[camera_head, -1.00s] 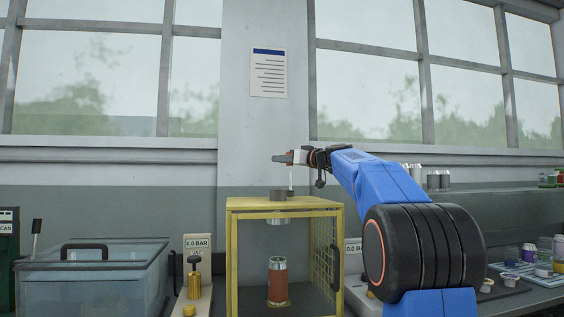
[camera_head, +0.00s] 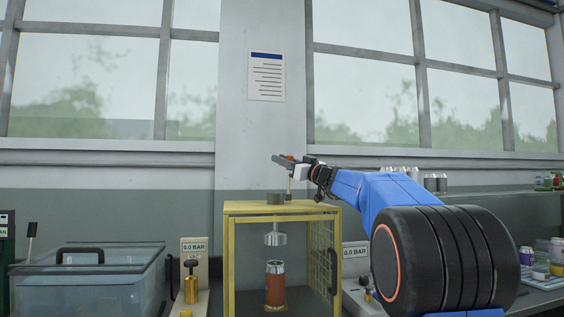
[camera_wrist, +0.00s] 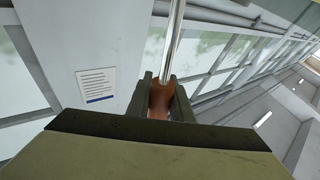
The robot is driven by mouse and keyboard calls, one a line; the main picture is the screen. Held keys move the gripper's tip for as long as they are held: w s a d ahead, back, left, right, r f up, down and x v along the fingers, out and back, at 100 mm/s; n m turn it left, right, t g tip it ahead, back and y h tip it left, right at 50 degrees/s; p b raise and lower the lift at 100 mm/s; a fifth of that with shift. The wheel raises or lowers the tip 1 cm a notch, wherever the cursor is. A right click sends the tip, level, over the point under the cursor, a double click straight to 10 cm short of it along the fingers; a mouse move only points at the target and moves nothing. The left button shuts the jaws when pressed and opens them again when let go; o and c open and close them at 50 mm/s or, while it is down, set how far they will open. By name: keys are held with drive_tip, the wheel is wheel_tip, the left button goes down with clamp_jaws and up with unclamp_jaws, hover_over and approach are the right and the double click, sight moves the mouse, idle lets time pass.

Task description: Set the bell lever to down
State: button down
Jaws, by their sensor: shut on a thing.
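The bell lever is a thin metal rod (camera_head: 290,185) with a reddish-brown grip, standing above the yellow cage (camera_head: 230,262). My gripper (camera_head: 287,160) is shut on that grip. In the wrist view the grip (camera_wrist: 158,99) sits between my two fingers (camera_wrist: 160,84), and the shiny rod runs on past them. The grey bell (camera_head: 275,239) hangs on a thin stem inside the cage, below its top. It is a small gap above a red-brown can (camera_head: 275,288) with a silver top, which stands upright in the cage. The lever's lower end is not clear.
A clear bin (camera_head: 88,285) with a black handle stands left of the cage. Gauges reading 0.0 BAR (camera_head: 194,247) stand on both sides of it. Cans (camera_head: 436,183) stand on a shelf at the right. A notice (camera_head: 266,75) hangs on the pillar behind.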

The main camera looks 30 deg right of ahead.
drive_tip(key=c, duration=1.6)
unclamp_jaws()
drive_tip(key=shift+o, duration=0.2)
drive_tip(key=s+d, duration=0.4)
drive_tip(key=s, duration=0.8)
drive_tip(key=shift+s+d+f, duration=0.2)
drive_tip(key=shift+c, duration=0.4)
